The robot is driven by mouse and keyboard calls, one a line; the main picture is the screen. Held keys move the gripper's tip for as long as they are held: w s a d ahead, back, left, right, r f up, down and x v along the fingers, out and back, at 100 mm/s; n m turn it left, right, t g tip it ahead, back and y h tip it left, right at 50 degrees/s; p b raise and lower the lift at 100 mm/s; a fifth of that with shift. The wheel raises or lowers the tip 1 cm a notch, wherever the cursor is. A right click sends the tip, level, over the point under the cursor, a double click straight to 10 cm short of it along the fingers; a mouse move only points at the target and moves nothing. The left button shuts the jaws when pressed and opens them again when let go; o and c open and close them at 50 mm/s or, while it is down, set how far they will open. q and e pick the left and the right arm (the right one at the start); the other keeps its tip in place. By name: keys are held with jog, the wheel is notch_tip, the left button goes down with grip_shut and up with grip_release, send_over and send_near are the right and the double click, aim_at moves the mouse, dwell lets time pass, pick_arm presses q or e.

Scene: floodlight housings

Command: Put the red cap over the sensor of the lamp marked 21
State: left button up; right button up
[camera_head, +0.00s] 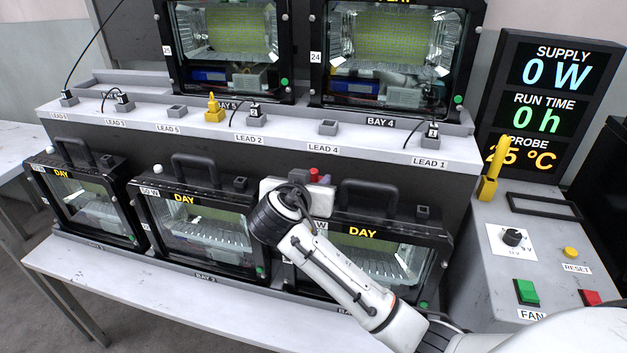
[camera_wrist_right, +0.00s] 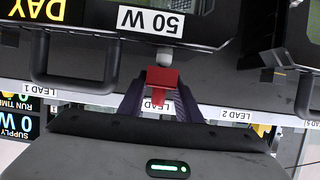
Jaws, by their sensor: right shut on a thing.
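The red cap (camera_wrist_right: 162,78) is held between the dark fingers of my right gripper (camera_wrist_right: 160,90). In the head view the cap (camera_head: 314,174) shows just beyond the white gripper body, whose fingers are hidden. The cap is at the top left corner of the front right lamp (camera_head: 425,233), marked DAY. In the wrist view, which is upside down, a pale sensor knob (camera_wrist_right: 165,57) sits by the lamp's 50 W label, right against the cap in the picture. I cannot tell whether they touch. No 21 is legible. My left gripper is out of view.
Two more lamps stand left in the front row, the middle one (camera_head: 190,190) with a white knob (camera_head: 158,169). Carry handles (camera_head: 372,185) rise from the lamps. Behind is a ledge (camera_head: 290,137) with lead sockets. A control box (camera_head: 530,240) stands right.

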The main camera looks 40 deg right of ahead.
jog(key=shift+f+b, duration=0.45)
jog(key=shift+f, duration=0.15)
jog(key=o, duration=1)
jog(key=shift+r, duration=0.15)
